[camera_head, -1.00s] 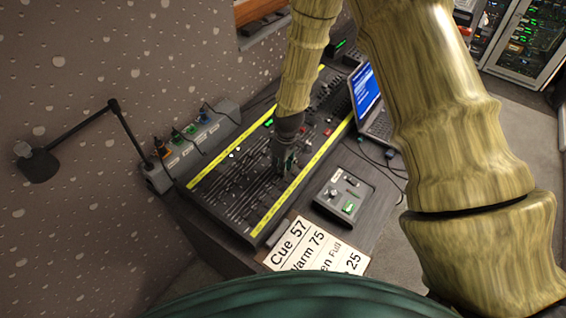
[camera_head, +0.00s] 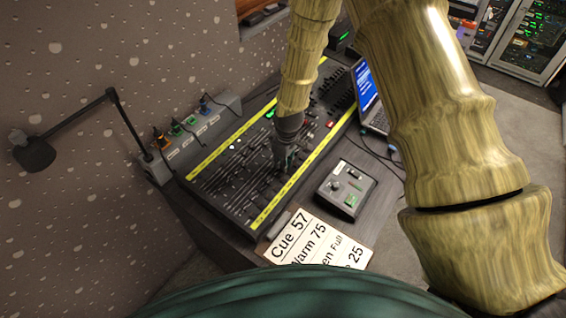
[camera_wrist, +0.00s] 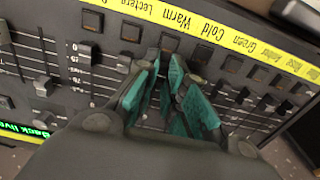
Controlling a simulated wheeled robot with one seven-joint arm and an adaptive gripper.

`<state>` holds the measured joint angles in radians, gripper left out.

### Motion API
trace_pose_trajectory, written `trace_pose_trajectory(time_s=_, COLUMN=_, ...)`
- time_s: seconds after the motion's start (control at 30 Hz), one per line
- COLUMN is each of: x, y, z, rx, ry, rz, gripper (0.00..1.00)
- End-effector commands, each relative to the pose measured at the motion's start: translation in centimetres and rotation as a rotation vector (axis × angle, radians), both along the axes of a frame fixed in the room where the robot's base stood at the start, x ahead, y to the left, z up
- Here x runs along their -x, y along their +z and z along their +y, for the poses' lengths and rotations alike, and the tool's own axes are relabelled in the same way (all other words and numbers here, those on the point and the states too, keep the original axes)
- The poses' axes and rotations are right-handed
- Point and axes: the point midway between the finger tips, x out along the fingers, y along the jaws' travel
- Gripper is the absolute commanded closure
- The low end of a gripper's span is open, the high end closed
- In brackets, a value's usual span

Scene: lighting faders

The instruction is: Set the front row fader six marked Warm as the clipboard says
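The lighting desk (camera_head: 228,190) has rows of faders between yellow label strips. In the wrist view the near strip (camera_wrist: 207,27) reads Lectern, Warm, Cold, Green and more. My gripper (camera_wrist: 164,66) points down at the front row, its teal fingertips close together below the button (camera_wrist: 170,43) in the Warm column. The Warm fader's cap is hidden by the fingers, so I cannot tell whether it is gripped. In the head view my gripper (camera_head: 281,166) is low over the desk. The clipboard (camera_head: 318,243) shows "Cue 57", "Warm 75", and partly hidden lines ending "Full" and "25".
Neighbouring fader caps (camera_wrist: 85,50) stand close on both sides of my fingers. A small control box (camera_head: 345,189) and a laptop (camera_head: 368,95) sit right of the desk. A black lamp (camera_head: 36,154) and a box with coloured plugs (camera_head: 190,132) stand left.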

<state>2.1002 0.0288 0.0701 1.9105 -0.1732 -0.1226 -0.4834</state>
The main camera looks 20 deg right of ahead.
Motion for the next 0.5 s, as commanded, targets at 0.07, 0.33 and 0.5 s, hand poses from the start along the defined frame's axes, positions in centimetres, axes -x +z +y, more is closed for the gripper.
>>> trace_pose_trajectory(time_s=0.07, x=-0.01, y=-0.01, z=-0.01, rx=0.0, ry=0.0, rz=0.0, gripper=0.98)
trace_pose_trajectory(time_s=0.33, x=-0.39, y=0.01, z=0.28, rx=0.0, ry=0.0, rz=0.0, gripper=0.98)
trace_pose_trajectory(time_s=0.5, x=-0.97, y=0.08, z=0.69, rx=0.0, ry=0.0, rz=-0.001, gripper=0.98)
